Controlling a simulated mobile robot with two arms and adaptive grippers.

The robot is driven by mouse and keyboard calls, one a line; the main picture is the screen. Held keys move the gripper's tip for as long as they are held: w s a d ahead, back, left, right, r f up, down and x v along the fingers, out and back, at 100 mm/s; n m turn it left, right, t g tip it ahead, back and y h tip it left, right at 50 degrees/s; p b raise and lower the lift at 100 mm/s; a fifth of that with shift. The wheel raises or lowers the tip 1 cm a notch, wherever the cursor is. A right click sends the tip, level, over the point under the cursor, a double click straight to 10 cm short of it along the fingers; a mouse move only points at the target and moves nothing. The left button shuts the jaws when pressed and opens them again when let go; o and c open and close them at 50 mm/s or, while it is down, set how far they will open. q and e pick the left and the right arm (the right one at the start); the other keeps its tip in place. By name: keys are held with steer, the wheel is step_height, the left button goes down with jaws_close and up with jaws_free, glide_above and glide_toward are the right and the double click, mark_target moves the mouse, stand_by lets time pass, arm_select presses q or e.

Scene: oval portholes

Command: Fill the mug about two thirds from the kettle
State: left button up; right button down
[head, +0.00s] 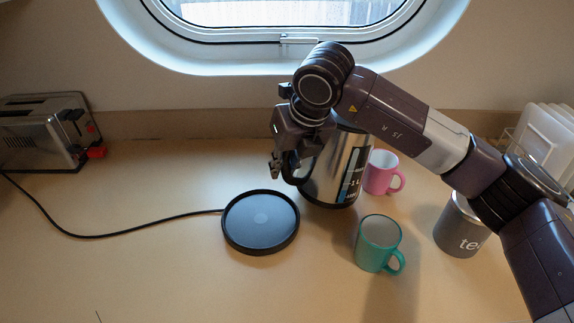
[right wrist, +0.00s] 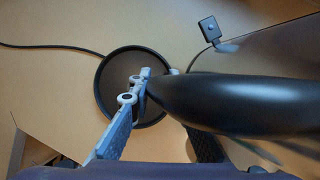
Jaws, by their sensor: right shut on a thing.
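The steel kettle (head: 342,168) with its black handle is off its round black base (head: 237,236), to the right of it. My right gripper (head: 287,166) is shut on the kettle's handle, which fills much of the right wrist view (right wrist: 245,101). The kettle looks roughly upright; I cannot tell how high its bottom is above the counter. A teal mug (head: 374,245) stands upright in front and to the right of the kettle, its handle to the right. A pink mug (head: 379,174) stands just right of the kettle. The liquid levels cannot be made out. My left gripper is not in view.
A grey tea canister (head: 458,229) stands right of the teal mug, below my right arm. A toaster (head: 42,132) is at the far left. A black cord (head: 130,229) runs to the base. A white rack (head: 547,133) is at the right. The front left counter is clear.

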steer(key=r+y, duration=0.1)
steer(key=a+r+y+p, duration=0.1)
steer(key=r, duration=0.1)
steer(key=shift+s+a+g, duration=0.1)
steer(key=shift+s+g, duration=0.1)
steer(key=shift+g, duration=0.2)
steer(key=shift+r+m+g+y+p, duration=0.3)
steer(key=shift+r+y+p, duration=0.55)
steer(key=shift+r, duration=0.8)
steer(key=shift+r+m+g+y+p, duration=0.3)
steer(key=shift+r+y+p, duration=0.5)
steer(key=shift+r, duration=0.8)
steer(key=shift+r+y, duration=0.25)
steer(key=shift+r, duration=0.4)
steer(key=shift+d+r+p, duration=0.2)
steer(key=shift+r+p, duration=0.1)
steer(key=shift+r, duration=0.4)
